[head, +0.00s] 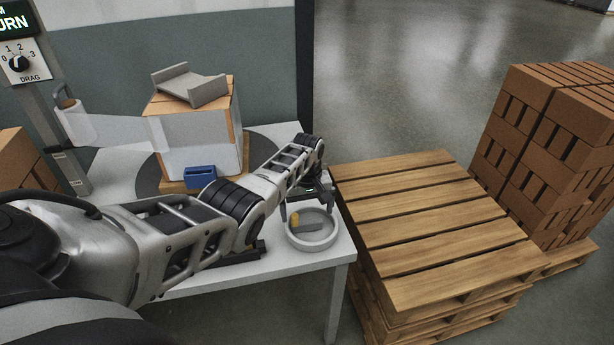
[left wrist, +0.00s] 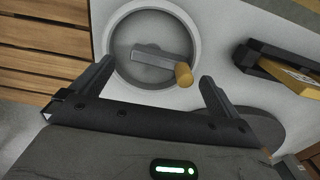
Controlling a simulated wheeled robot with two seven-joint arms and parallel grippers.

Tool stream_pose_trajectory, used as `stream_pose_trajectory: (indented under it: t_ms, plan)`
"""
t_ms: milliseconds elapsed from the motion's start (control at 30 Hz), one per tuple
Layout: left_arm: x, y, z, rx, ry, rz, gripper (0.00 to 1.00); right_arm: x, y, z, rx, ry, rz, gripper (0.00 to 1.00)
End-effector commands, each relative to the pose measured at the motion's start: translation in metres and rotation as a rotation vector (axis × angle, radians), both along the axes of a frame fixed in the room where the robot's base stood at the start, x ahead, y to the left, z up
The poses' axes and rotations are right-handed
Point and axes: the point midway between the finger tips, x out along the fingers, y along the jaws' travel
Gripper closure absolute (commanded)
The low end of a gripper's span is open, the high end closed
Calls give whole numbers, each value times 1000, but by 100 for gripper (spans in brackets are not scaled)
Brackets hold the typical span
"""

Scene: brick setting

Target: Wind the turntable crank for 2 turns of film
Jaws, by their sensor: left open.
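The crank is a grey arm (head: 304,228) with a yellow-tan knob (head: 294,217), set inside a round grey ring (head: 312,243) at the table's near right corner. In the left wrist view the knob (left wrist: 184,75) stands at the right end of the crank arm (left wrist: 150,56). My left gripper (head: 309,203) is open over the ring, its fingers either side of the crank; the knob is closer to the right finger in the left wrist view, and the grip is empty. My right gripper is out of view.
A film roll (head: 66,101) sits on a mast at left, below a drag dial (head: 19,63). A blue box (head: 201,177) stands by the stack, and a grey bracket (head: 190,87) lies on top. Pallets (head: 430,215) stand right of the table (head: 290,265).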

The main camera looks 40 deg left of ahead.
Motion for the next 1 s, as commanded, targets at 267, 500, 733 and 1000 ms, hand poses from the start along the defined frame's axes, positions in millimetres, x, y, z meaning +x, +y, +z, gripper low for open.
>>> stream_pose_trajectory:
  t_ms: [267,500,733,1000]
  plan:
    - [0,0,58,2,-6,0,0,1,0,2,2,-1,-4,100]
    - [0,0,102,2,-2,0,0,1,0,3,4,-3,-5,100]
    - [-1,0,116,2,-1,1,0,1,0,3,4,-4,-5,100]
    - [-1,0,116,1,0,1,0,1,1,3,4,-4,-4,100]
